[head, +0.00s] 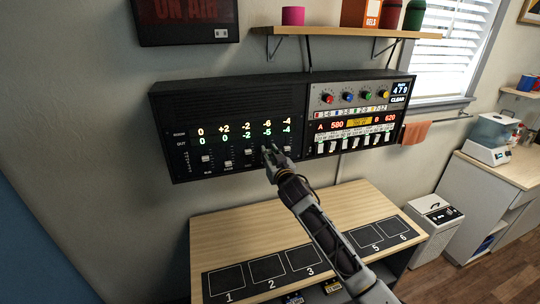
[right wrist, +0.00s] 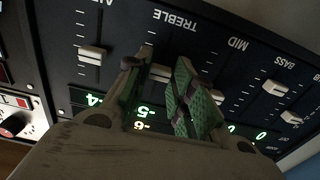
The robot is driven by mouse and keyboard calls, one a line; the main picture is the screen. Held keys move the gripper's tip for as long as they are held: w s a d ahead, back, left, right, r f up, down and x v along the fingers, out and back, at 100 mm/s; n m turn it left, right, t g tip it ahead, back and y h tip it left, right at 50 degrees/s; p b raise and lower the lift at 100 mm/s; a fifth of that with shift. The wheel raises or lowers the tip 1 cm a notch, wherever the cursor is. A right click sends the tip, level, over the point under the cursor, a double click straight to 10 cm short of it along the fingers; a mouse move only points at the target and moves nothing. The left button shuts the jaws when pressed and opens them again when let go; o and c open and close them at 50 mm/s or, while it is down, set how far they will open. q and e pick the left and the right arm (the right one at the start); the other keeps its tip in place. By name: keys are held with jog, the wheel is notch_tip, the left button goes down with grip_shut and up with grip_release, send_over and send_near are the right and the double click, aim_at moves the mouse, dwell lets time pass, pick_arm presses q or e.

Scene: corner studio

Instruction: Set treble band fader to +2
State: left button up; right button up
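The treble fader cap (right wrist: 160,72), a pale block, shows between my right fingertips in the right wrist view, below the TREBLE label (right wrist: 175,20). My right gripper (right wrist: 157,66) is slightly open around the cap, with a narrow gap on the left; firm contact cannot be told. In the head view my right gripper (head: 270,150) covers the treble fader on the black equalizer panel (head: 235,115). The treble readout (head: 267,128) shows -6 above -5. My left gripper is not in view.
A mixer unit (head: 350,110) adjoins the panel at right. A shelf (head: 350,31) hangs above, and a wooden desk (head: 240,225) with numbered squares stands below.

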grip_shut()
jog(key=shift+r+p, duration=0.85)
jog(key=shift+r, duration=0.4)
jog(key=o, duration=0.6)
grip_release()
